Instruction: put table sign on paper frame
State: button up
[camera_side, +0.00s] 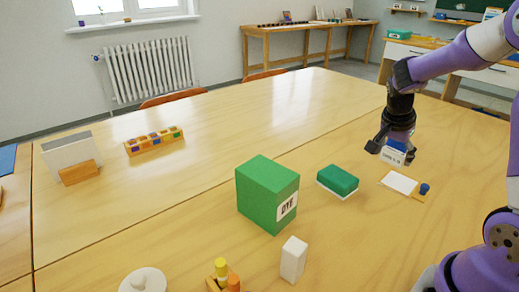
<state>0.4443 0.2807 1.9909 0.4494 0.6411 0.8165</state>
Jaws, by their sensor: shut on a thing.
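The table sign (395,153) is a small white piece with dark lettering and a blue part at its top. My gripper (394,148) is shut on it, with black fingers on either side. It hangs above the paper frame (418,195), a flat wooden-edged piece with white paper, which lies on the table at the right. A small blue knob-like thing shows at the frame's right end. The sign appears apart from the frame; the exact gap cannot be told from this one view.
A green eraser-like block (338,179) lies just left of the frame. A green box (266,195), a white block (293,259) and a wooden holder (222,277) stand nearer the front. A colored block row (154,141) is far left. The table's back middle (290,110) is clear.

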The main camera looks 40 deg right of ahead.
aim_at(397, 154)
jog(key=d+f, duration=0.1)
jog(key=d, duration=0.1)
jog(key=s+d+f, duration=0.1)
jog(key=shift+d+f, duration=0.15)
jog(key=shift+d, duration=0.2)
jog(key=shift+d+f, duration=0.1)
jog(key=shift+f, duration=1.95)
jog(key=shift+f, duration=0.1)
jog(key=o, duration=0.8)
jog(key=v, duration=1.1)
jog(key=shift+r, duration=0.4)
jog(key=s+a+r+n+t+y, duration=0.2)
jog(key=a+n, duration=0.7)
jog(key=a, duration=0.2)
jog(key=s+a+r+n+t+y, duration=0.2)
jog(key=a+r+n+t, duration=0.1)
jog(key=a+n, duration=0.6)
jog(key=shift+a+r+t+y, duration=0.25)
jog(key=shift+a+t+y, duration=0.05)
jog(key=shift+a, duration=0.55)
